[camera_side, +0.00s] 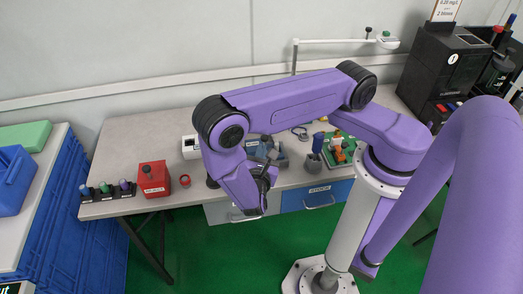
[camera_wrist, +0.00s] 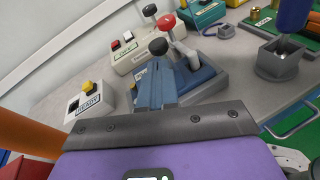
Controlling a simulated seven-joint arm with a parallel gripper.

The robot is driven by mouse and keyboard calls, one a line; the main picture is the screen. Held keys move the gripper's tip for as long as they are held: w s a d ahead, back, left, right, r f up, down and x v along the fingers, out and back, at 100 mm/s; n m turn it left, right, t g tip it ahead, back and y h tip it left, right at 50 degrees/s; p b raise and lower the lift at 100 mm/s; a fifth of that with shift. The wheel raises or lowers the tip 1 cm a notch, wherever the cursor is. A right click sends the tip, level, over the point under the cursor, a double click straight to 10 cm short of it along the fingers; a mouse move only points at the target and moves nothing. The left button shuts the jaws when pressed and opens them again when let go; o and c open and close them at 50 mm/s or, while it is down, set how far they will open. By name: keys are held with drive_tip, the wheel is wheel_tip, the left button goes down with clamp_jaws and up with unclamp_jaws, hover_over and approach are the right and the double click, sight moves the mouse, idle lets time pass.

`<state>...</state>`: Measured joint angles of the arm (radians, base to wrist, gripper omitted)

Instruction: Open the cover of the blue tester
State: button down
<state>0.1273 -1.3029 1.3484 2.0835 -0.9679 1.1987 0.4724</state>
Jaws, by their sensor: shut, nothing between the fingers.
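The blue tester (camera_wrist: 205,82) stands on the table just beyond my gripper in the wrist view. A grey lever with a red ball knob (camera_wrist: 166,21) rises from it, and a dark ball knob (camera_wrist: 158,46) shows just past my fingertips. My gripper (camera_wrist: 159,66) is shut and empty, its fingers overlapping the tester's left part in the picture. Whether they touch it I cannot tell. In the side view the tester (camera_side: 281,160) is partly hidden behind my gripper (camera_side: 270,160). I cannot make out how far its cover is open.
A grey holder (camera_wrist: 277,65) with a blue handle stands right.

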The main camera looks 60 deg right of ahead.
drive_tip(key=shift+w+d+r, duration=0.1)
drive_tip(key=shift+d+r, duration=0.05)
drive_tip(key=shift+d, duration=0.05)
drive_tip(key=shift+r, duration=0.1)
drive_tip(key=shift+w+d+r+y, duration=0.15)
drive_tip(key=shift+r+y, duration=0.05)
drive_tip(key=shift+y, duration=0.1)
